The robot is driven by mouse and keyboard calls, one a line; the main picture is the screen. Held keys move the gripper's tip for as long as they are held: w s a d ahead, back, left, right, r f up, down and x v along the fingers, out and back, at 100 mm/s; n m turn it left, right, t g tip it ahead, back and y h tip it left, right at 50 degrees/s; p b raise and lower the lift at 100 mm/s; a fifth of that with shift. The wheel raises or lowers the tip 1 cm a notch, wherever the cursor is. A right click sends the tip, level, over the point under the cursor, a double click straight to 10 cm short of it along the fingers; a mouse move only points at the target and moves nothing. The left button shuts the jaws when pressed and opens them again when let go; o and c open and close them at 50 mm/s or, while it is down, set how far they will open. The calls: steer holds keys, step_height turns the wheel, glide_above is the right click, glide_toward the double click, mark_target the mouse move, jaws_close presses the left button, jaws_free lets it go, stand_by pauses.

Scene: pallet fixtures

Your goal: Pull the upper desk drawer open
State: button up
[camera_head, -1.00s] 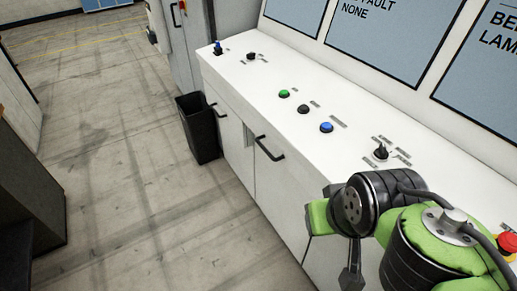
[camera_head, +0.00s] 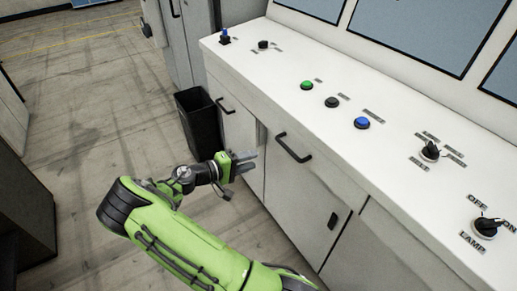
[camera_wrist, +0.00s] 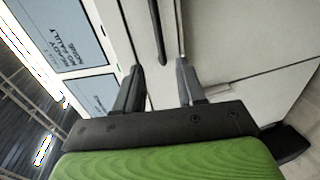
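The white desk (camera_head: 315,85) runs along the right side of the head view. A black bar handle (camera_head: 293,148) sits high on its front, on what looks like the upper drawer. My gripper (camera_head: 247,160) is left of this handle and apart from the desk front, fingers pointing at it. In the wrist view, my gripper (camera_wrist: 158,82) has its two fingers spread with nothing between their tips. A black bar handle (camera_wrist: 157,35) lies ahead, roughly in line with the gap. It does not appear gripped. The drawer's side edges are hard to make out.
A second bar handle (camera_head: 226,106) is further left on the desk front, beside a black bin (camera_head: 199,118). A small dark handle (camera_head: 333,220) is lower on the front. Buttons and knobs line the desktop. The floor (camera_head: 90,130) at left is clear.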

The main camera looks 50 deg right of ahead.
mark_target(287, 150)
steer(key=x, duration=1.6)
steer(key=shift+s+r, duration=0.1)
steer(key=shift+s, duration=0.15)
jaws_close()
